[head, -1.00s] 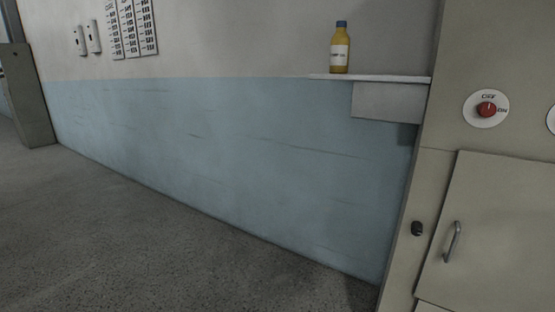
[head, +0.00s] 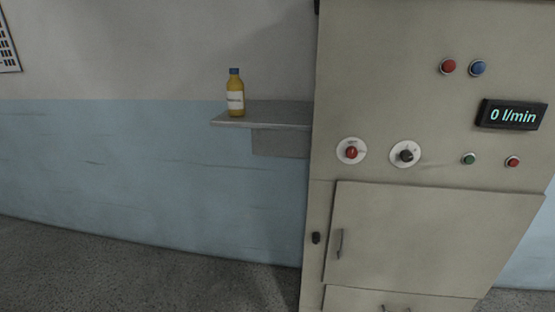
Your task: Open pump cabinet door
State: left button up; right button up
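The pump cabinet (head: 420,30) is a tall beige unit at the right of the head view. Its door (head: 430,240) is a beige panel in the lower half and looks shut. A metal bar handle (head: 339,244) stands upright near the door's left edge. A small black latch or knob (head: 316,238) sits on the frame just left of the door. Neither of my grippers shows in the head view.
A grey wall shelf (head: 265,115) holding a yellow bottle (head: 235,98) juts out left of the cabinet. Above the door are a red dial (head: 351,152), a black dial (head: 405,154), several buttons and a flow display (head: 511,115). Floor (head: 130,270) at the left is clear.

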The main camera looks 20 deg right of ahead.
aim_at(426, 240)
jog(key=z, duration=1.9)
